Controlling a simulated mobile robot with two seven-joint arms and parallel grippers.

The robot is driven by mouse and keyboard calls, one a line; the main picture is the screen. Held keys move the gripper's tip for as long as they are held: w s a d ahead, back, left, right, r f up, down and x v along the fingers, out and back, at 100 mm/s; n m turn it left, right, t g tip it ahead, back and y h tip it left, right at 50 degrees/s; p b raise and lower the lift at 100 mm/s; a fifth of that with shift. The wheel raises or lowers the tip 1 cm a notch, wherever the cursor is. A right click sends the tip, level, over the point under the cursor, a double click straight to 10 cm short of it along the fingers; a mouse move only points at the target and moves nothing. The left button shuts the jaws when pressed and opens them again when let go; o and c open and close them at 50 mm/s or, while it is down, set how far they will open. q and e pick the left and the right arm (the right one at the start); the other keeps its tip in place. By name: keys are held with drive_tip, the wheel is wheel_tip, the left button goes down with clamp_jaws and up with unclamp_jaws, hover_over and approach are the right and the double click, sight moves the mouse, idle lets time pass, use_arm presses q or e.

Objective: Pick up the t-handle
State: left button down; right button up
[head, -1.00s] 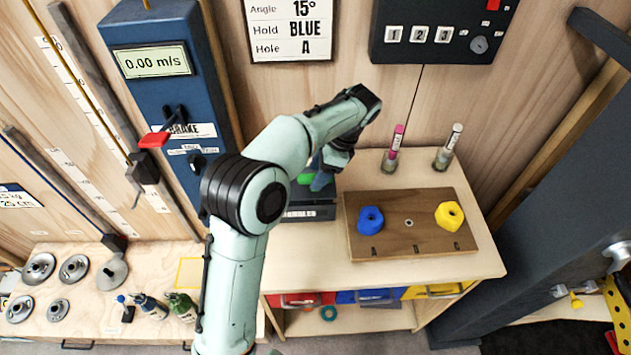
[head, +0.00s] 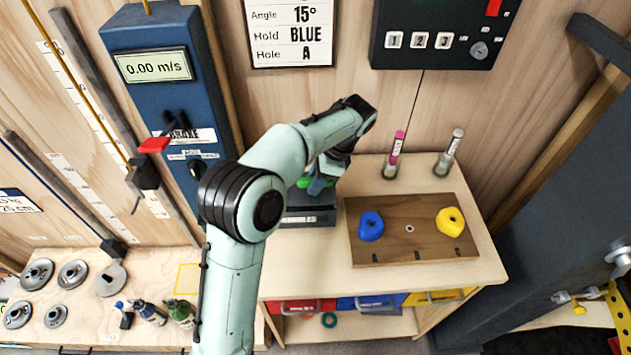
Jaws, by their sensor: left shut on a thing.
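My left arm comes in from the lower left in the head view and bends over the back of the table. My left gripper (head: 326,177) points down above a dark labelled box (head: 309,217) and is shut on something. The wrist and arm cover most of what it holds, so its shape is unclear. A muted blue part and a bit of green (head: 303,183) show at the jaws, over the box. I cannot make out the t-handle clearly. My right gripper is not in view.
A wooden board (head: 432,250) with a blue hold (head: 371,226) and a yellow hold (head: 450,221) lies to the right. Two tubes, pink (head: 397,146) and white (head: 454,145), stand behind it. A blue brake column (head: 165,95) rises at left.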

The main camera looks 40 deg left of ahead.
use_arm(q)
wheel_tip(320, 180, up, 19)
drive_tip(key=p, duration=0.4)
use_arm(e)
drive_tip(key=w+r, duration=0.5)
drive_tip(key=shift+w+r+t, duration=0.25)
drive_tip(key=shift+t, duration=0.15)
use_arm(q)
drive_tip(key=c, duration=1.6)
unclamp_jaws()
drive_tip(key=shift+w+r, duration=0.1)
clamp_jaws()
